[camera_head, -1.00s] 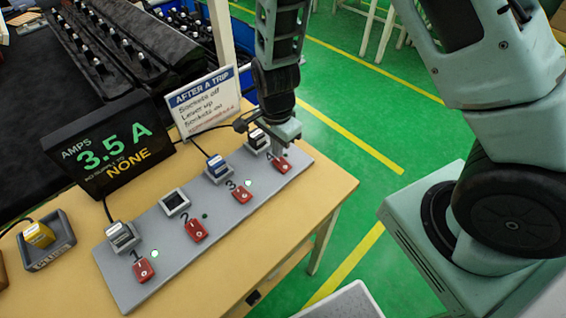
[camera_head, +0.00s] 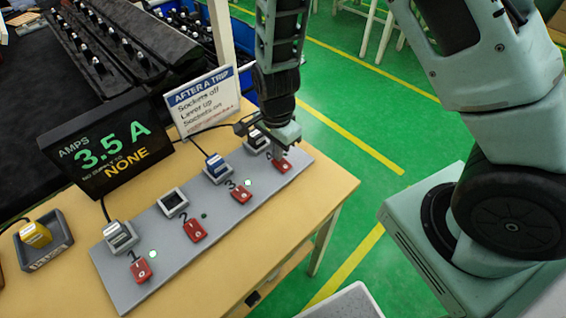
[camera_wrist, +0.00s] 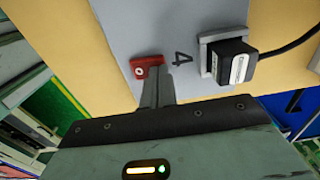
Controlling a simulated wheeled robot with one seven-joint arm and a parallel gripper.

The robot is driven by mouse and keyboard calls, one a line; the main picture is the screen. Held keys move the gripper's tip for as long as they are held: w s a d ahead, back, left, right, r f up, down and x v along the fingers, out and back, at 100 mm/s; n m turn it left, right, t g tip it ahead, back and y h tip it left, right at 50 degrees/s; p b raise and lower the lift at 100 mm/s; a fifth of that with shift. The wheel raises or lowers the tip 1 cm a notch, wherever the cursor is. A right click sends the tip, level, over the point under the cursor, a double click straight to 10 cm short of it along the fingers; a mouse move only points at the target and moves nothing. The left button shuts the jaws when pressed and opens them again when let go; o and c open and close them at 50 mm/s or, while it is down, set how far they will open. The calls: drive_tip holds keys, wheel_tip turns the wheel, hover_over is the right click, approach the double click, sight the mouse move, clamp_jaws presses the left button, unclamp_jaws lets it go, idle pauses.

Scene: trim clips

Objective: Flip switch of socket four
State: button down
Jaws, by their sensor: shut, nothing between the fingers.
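The red rocker switch of socket four (camera_head: 282,166) is at the right end of the grey socket strip (camera_head: 165,252). It also shows in the wrist view (camera_wrist: 141,65), beside the printed number 4, with a white "O" mark on its left part. My gripper (camera_head: 279,153) is shut and empty, pointing down at this switch. In the wrist view its fingertips (camera_wrist: 156,70) are at the switch's right part and cover some of it. I cannot tell whether they press it. A black plug (camera_wrist: 236,64) sits in socket four. No lit lamp shows beside switch four.
Switches three (camera_head: 241,193), two (camera_head: 194,230) and one (camera_head: 140,271) line the strip. Sockets one and three hold plugs; socket two (camera_head: 173,203) is empty. The display (camera_head: 108,146) reads 3.5 A and NONE. A sign (camera_head: 203,103) stands behind. A yellow plug (camera_head: 36,235) sits in a tray.

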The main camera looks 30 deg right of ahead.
drive_tip(key=shift+f, duration=0.35)
wheel_tip(320, 180, up, 7)
drive_tip(key=p, duration=0.6)
drive_tip(key=shift+r, duration=0.1)
idle(0.4)
drive_tip(key=shift+a, duration=0.1)
